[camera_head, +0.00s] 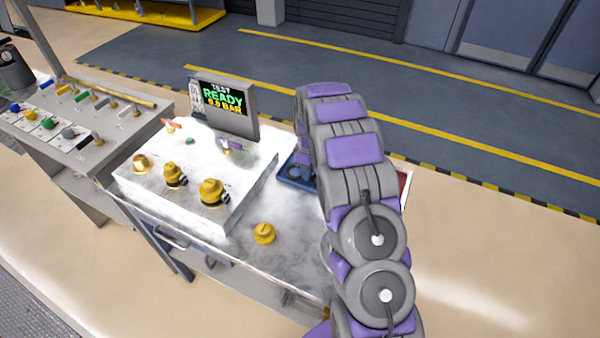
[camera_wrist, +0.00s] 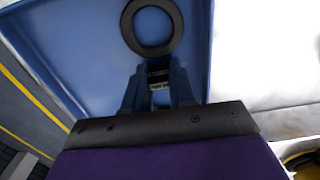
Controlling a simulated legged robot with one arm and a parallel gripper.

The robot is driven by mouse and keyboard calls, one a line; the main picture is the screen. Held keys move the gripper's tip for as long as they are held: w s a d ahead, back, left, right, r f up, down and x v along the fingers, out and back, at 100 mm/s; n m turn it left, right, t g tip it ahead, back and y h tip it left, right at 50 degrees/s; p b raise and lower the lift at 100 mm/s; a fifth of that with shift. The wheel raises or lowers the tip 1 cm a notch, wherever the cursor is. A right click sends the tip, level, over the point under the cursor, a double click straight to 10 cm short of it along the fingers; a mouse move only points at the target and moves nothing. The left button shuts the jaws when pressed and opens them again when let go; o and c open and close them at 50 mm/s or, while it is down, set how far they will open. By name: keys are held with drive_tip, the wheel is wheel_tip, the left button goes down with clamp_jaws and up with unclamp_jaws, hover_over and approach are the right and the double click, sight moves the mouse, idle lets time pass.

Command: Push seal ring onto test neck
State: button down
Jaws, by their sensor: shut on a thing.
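In the wrist view, a flat black seal ring (camera_wrist: 152,50) is at the tips of my gripper (camera_wrist: 158,78). The gripper is shut on the ring's near edge, and the ring shows nearly face-on over a blue tray (camera_wrist: 65,60). In the head view, my arm hides the ring and most of the gripper. Brass necks stand on a white block: a left one (camera_head: 142,164), a middle one (camera_head: 174,176) and a front one (camera_head: 212,192). I cannot tell which is the test neck. The gripper is right of the block, apart from the necks.
A loose yellow cap (camera_head: 264,234) lies on the bench (camera_head: 290,255) in front of the block. A test display (camera_head: 222,102) showing READY stands at the block's back. The blue tray's edge (camera_head: 295,184) shows beside my arm. Another bench (camera_head: 90,135) with coloured handles stands left.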

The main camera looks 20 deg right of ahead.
drive_tip(key=shift+r+p, duration=1.2)
drive_tip(key=shift+r, duration=1.7)
